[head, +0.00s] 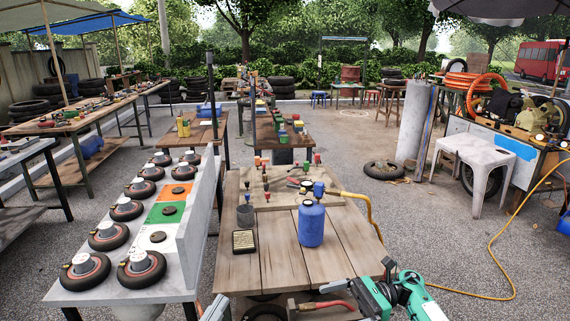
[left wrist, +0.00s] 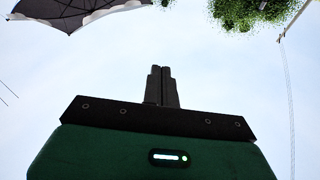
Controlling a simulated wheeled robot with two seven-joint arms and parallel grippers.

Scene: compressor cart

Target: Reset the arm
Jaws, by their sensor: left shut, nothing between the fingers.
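My left gripper (left wrist: 161,72) is shut and empty in the left wrist view. Its two dark fingers are together against pale sky. In the head view a green and black part of my arm shows at the bottom right, past the near right corner of the wooden table (head: 262,268). The small dark fingers (head: 388,263) there point up, apart from the table and the things on it.
A blue tank (head: 311,224) stands on the wooden table, with a yellow hose (head: 367,212) behind it. A bench with several small wheels (head: 126,209) is on the left. A white stool (head: 479,160) and a grey cylinder (head: 412,125) stand at the right.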

